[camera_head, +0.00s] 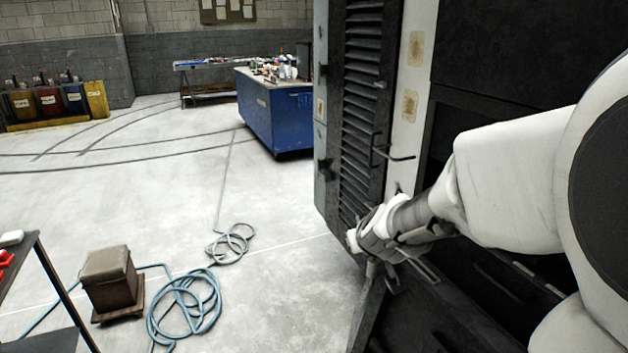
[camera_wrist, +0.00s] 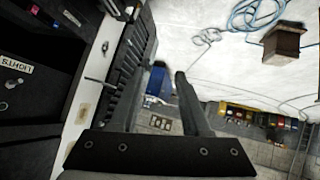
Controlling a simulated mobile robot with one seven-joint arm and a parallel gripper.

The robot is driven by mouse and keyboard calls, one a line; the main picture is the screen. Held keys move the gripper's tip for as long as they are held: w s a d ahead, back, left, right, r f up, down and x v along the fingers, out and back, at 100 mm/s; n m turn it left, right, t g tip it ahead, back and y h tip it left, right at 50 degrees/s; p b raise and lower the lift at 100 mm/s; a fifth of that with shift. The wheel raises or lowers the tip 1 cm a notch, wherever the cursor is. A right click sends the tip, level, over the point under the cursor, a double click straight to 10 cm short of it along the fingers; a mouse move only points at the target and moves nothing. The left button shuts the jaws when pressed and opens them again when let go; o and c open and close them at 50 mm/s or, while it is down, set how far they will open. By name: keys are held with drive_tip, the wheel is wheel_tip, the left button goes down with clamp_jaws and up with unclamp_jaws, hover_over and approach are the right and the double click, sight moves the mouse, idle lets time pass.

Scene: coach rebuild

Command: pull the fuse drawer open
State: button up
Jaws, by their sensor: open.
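My gripper (camera_head: 382,274) is low beside the cabinet (camera_head: 403,110), at the left end of my white arm. In the wrist view its two dark fingers (camera_wrist: 160,78) stand apart, with floor and a blue bench visible between them and nothing held. No drawer is clearly marked as the fuse drawer. Dark fronts (camera_head: 490,275) with slim handles show low at the right in the head view, partly behind my arm. A dark panel with a label reading LIGHTS (camera_wrist: 17,66), upside down, is at the left of the wrist view.
A louvred door (camera_head: 362,110) stands close by, with a bar handle (camera_head: 395,156) sticking out. Coiled blue hose (camera_head: 185,308) and a brown box stool (camera_head: 110,280) are on the floor at left. A blue workbench (camera_head: 275,115) is farther back.

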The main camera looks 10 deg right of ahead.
drive_tip(key=w+d+f+h, duration=0.3)
drive_tip(key=d+f, duration=0.2)
drive_tip(key=n+g+h+b, duration=0.25)
drive_tip(key=g+h, duration=0.35)
drive_tip(key=h, duration=0.5)
approach(490, 278)
drive_tip(key=shift+m, duration=0.35)
drive_tip(key=b+x, duration=0.3)
drive_tip(key=x, duration=0.7)
drive_tip(key=shift+w+d+f, duration=0.15)
drive_tip(key=shift+d+f, duration=0.05)
drive_tip(key=shift+d, duration=0.1)
clamp_jaws()
